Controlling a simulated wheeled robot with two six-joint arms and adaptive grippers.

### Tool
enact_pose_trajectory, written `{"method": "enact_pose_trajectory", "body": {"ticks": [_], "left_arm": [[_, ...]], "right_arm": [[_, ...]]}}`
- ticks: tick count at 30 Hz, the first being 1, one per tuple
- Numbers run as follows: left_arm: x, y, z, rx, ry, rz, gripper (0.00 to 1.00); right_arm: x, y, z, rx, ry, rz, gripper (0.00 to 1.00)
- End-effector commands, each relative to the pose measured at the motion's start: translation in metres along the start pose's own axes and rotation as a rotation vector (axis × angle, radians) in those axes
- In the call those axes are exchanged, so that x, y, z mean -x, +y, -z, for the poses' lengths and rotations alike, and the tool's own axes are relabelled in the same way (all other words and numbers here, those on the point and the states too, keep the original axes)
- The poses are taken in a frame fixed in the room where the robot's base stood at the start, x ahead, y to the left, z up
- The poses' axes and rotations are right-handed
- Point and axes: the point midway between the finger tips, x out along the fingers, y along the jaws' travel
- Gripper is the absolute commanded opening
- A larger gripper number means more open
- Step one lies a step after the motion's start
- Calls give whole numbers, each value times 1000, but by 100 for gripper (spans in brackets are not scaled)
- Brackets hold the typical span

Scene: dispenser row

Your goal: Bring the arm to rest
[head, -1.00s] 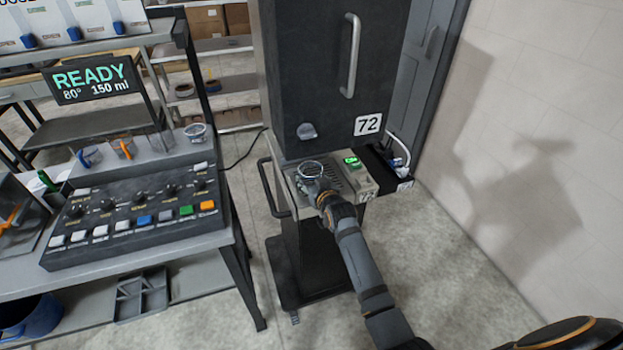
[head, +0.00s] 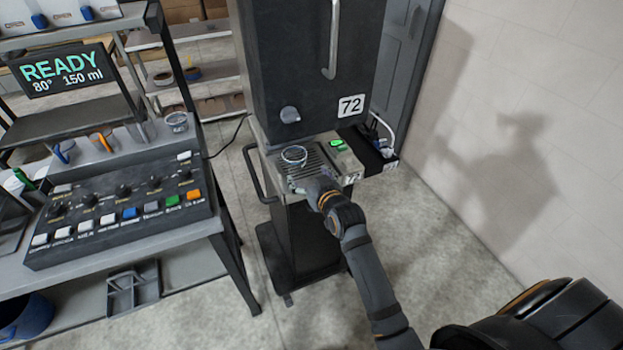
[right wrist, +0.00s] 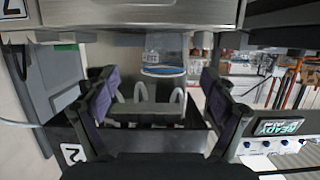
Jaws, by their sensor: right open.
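A clear cup (head: 294,155) stands upright on the slotted tray (head: 318,163) of the dispenser (head: 305,65) marked 72. My right gripper (head: 308,187) is in front of the cup, on the near side of the tray, apart from it. In the right wrist view, which is upside down, the right gripper (right wrist: 158,80) has its two fingers spread wide with nothing held. The cup (right wrist: 163,62) shows beyond the fingertips with a blue band. My left gripper is not in view.
A control panel (head: 125,215) with coloured buttons and a READY screen (head: 62,69) are on the table at left. Another clear cup (head: 177,122) stands behind the panel. A bare wall (head: 540,130) is at right. The floor before the dispenser is clear.

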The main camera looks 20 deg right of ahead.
Motion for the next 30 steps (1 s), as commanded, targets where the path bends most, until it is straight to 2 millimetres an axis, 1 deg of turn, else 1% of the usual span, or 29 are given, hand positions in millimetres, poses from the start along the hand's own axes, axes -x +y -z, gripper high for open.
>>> {"method": "enact_pose_trajectory", "body": {"ticks": [1,3,6,15,17,20,21,23,24,27,30], "left_arm": [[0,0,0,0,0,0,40],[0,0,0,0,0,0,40],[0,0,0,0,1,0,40],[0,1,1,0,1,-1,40],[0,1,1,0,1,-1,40],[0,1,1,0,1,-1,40],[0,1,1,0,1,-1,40],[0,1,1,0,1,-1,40],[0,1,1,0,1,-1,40],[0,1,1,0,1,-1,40],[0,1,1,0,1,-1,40]], "right_arm": [[9,0,-1,0,-1,0,85],[18,0,-1,0,-1,0,85],[26,0,0,1,0,0,85],[28,0,0,1,-1,0,85],[30,1,-5,3,-19,0,85],[47,4,-33,18,-138,2,85],[59,7,-49,27,-210,2,85],[79,10,-74,41,-322,0,85],[94,13,-88,47,-395,-2,85],[128,18,-117,63,-551,-10,85],[160,23,-139,76,-682,-21,85]]}}
